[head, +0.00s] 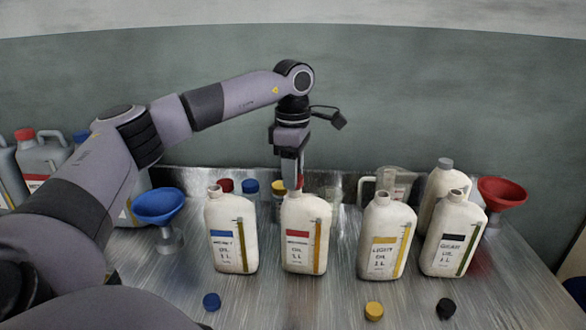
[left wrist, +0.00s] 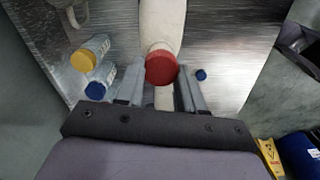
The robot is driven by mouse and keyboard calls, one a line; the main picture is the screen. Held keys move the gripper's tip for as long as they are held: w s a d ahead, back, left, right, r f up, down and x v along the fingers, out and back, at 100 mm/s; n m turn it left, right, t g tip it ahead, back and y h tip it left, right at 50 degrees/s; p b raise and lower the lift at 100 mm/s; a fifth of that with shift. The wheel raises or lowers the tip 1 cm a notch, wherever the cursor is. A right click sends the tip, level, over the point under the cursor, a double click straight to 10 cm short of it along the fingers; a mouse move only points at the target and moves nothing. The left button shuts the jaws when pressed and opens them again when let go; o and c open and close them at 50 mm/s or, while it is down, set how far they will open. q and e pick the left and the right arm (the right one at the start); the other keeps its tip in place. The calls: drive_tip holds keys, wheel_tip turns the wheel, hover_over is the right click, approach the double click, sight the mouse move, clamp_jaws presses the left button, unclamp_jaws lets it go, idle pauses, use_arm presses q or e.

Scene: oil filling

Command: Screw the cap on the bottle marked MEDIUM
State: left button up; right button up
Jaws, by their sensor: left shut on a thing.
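The bottle marked MEDIUM (head: 306,240) is white with a red label band and stands upright, second from the left in the front row. My left gripper (head: 298,181) points straight down over its neck, shut on the red cap (head: 300,183). In the left wrist view the red cap (left wrist: 161,68) sits between the fingers, above the white bottle (left wrist: 163,25). The cap is at the bottle's mouth. The fingers partly hide it, and I cannot tell whether it touches the neck or is threaded. My right gripper is not in view.
Bottles with blue (head: 231,235), yellow (head: 386,240) and black (head: 455,240) labels stand alongside, uncapped. Loose blue (head: 212,301), yellow (head: 374,311) and black (head: 446,309) caps lie in front. A blue funnel (head: 158,205) is left, a red funnel (head: 502,192) right. Small capped jars stand behind.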

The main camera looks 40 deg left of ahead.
use_arm(q)
drive_tip(key=shift+f, duration=0.9)
idle(0.8)
drive_tip(key=o, duration=1.1)
wheel_tip(320, 180, up, 7)
drive_tip(key=shift+r+b, duration=0.1)
drive_tip(key=shift+b, duration=0.3)
